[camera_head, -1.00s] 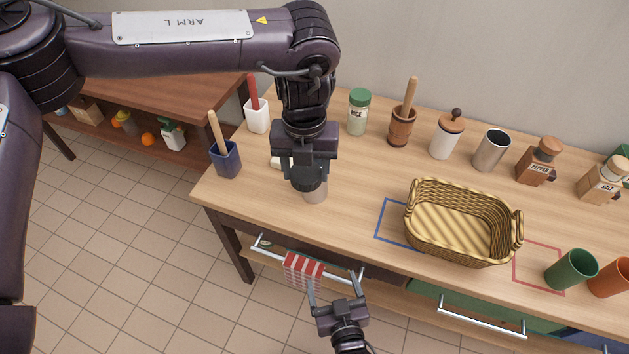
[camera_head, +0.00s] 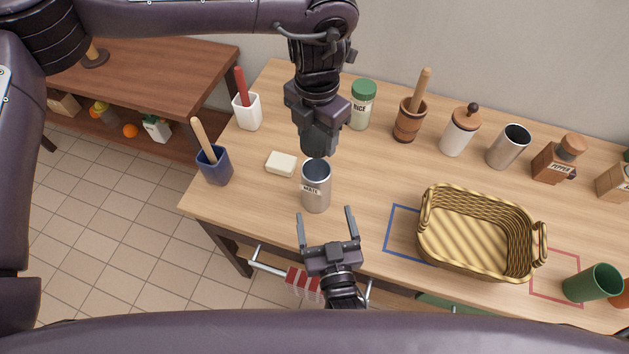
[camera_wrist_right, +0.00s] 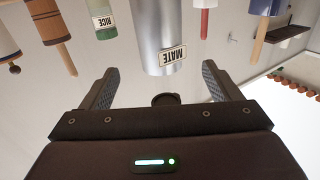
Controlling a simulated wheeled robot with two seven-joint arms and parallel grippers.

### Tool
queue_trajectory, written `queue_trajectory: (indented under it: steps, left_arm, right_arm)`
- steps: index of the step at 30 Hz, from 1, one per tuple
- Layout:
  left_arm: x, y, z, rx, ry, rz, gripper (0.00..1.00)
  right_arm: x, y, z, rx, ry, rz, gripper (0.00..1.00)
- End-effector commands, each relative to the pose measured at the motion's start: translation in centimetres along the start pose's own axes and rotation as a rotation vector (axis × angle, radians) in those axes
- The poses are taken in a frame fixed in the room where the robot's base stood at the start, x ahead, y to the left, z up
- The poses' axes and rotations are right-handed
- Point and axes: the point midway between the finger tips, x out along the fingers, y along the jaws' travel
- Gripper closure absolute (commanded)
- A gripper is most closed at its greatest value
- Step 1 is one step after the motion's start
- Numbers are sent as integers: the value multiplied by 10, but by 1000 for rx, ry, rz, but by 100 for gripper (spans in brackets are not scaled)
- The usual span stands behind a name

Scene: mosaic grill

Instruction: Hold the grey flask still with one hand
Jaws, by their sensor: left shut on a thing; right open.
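The grey flask (camera_head: 316,190), metallic with a "MATE" label, stands upright on the table near its front edge, with its mouth uncovered. It also shows upside down in the right wrist view (camera_wrist_right: 158,30). My left gripper (camera_head: 319,142) is above and just behind the flask, apart from its body and shut on a dark cap-like piece, which is hard to make out. My right gripper (camera_head: 325,212) is open and empty in front of the flask. In the right wrist view its fingertips (camera_wrist_right: 160,68) are to either side of the flask, not touching it.
A pale block (camera_head: 281,163) and a blue holder (camera_head: 214,168) are left of the flask. A rice jar (camera_head: 361,106) and a mortar (camera_head: 408,122) stand behind. A wicker basket (camera_head: 477,255) is to the right. A striped towel (camera_head: 303,283) hangs at the front.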

Motion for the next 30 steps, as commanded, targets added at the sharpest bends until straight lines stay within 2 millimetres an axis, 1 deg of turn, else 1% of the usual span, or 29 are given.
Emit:
queue_trajectory:
  steps: [5,8,10,14,21,24,27,30]
  left_arm:
    - [0,0,0,-1,-1,0,68]
    - [0,0,0,-2,0,0,68]
    - [0,0,0,-2,0,0,68]
    - [0,0,0,-2,-1,0,68]
    - [0,0,0,-2,-1,0,68]
    - [0,0,0,-2,-1,0,68]
    - [0,0,0,-2,-1,0,68]
    - [0,0,0,-2,-1,0,68]
  right_arm:
    - [1,0,0,0,0,0,16]
    - [6,0,0,0,1,0,16]
    - [13,0,0,-1,1,0,16]
    - [34,0,-1,0,3,0,16]
    - [81,0,-1,-1,3,0,16]
    - [97,0,0,0,1,-1,16]
    - [108,0,0,-1,1,0,16]
    - [116,0,0,0,0,0,16]
